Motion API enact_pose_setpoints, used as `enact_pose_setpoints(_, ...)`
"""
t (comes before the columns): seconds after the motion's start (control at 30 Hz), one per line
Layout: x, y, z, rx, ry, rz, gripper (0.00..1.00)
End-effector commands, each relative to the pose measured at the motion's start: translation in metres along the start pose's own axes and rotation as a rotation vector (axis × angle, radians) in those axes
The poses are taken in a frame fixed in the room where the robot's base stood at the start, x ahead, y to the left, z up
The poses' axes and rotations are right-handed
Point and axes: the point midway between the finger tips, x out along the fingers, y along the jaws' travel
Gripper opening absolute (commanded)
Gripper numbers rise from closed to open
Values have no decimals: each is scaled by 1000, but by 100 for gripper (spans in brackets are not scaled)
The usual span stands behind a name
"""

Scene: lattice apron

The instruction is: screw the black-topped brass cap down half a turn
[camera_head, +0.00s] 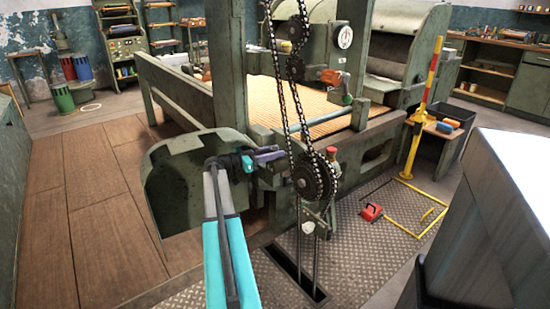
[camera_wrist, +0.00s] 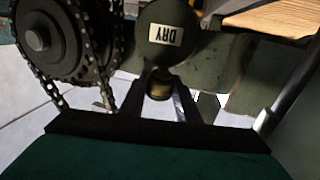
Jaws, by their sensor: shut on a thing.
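The brass cap (camera_wrist: 160,89) shows in the wrist view as a small dull-gold ring with a dark part above it, partly hidden by my fingers. My gripper (camera_wrist: 164,100) is shut on it, with one finger on each side. In the head view my gripper (camera_head: 268,154) reaches in beside the green machine frame, left of the chain. The cap cannot be made out there. Just above the cap in the wrist view is a dark green rounded body (camera_wrist: 170,33) with a pale label reading DRY, upside down.
A chain and sprocket (camera_head: 313,177) run close to the right of my gripper; the sprocket (camera_wrist: 62,38) fills the upper left of the wrist view. A red-topped part (camera_head: 331,153) stands beside it.

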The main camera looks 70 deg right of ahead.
Motion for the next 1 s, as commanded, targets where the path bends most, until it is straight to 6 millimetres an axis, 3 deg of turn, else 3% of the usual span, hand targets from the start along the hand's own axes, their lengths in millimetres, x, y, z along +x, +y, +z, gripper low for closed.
enact_pose_setpoints(0.4,0,2,3,0,-4,144,7)
enact_pose_setpoints(0.9,1,3,2,-1,-3,160,7)
enact_pose_setpoints(0.93,1,4,2,-1,-3,160,32)
enact_pose_setpoints(1.0,1,3,2,-1,-2,160,44)
